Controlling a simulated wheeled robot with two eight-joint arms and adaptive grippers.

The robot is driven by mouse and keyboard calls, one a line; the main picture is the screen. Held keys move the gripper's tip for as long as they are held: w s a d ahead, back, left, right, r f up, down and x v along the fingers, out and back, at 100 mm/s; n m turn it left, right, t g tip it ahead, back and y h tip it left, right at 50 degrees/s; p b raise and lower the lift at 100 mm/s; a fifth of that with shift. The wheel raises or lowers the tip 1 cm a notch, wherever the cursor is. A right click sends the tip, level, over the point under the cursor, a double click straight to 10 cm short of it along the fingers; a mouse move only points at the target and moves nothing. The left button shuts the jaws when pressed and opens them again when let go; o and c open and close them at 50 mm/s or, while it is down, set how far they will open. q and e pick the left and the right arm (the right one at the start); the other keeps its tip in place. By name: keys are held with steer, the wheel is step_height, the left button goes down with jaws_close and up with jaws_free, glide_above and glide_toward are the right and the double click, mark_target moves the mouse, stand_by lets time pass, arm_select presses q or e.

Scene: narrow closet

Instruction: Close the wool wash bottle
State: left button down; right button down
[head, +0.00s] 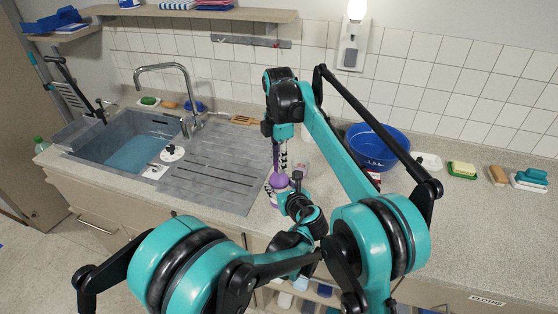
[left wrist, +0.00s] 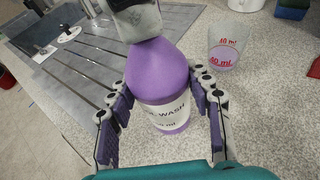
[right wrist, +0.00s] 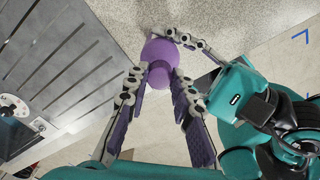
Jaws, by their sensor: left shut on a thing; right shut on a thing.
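The wool wash bottle (head: 278,182) is purple with a white label and stands upright on the counter, right of the drainboard. It fills the middle of the left wrist view (left wrist: 160,78). My left gripper (head: 288,193) is shut on the bottle's body from the front, one finger on each side. My right gripper (head: 280,163) points down from above, its fingertips shut on a purple cap (right wrist: 160,73) at the bottle's top. The fingers partly hide the cap, and I cannot tell how tightly it sits. A right gripper part covers the bottle's top in the left wrist view.
A clear measuring cup (left wrist: 224,50) with red marks stands close to the bottle. A blue basin (head: 372,148) is behind to the right. The sink (head: 125,150) and ribbed drainboard (head: 210,165) are to the left. A sponge (head: 462,170) and brush (head: 530,180) lie further right.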

steer(key=m, duration=1.3)
steer(key=shift+m, duration=0.3)
steer(key=m, duration=1.2)
steer(key=shift+f, duration=0.1)
steer(key=m, duration=0.3)
steer(key=shift+m, duration=0.4)
steer(key=c, duration=1.2)
jaws_free()
step_height(320, 180, up, 12)
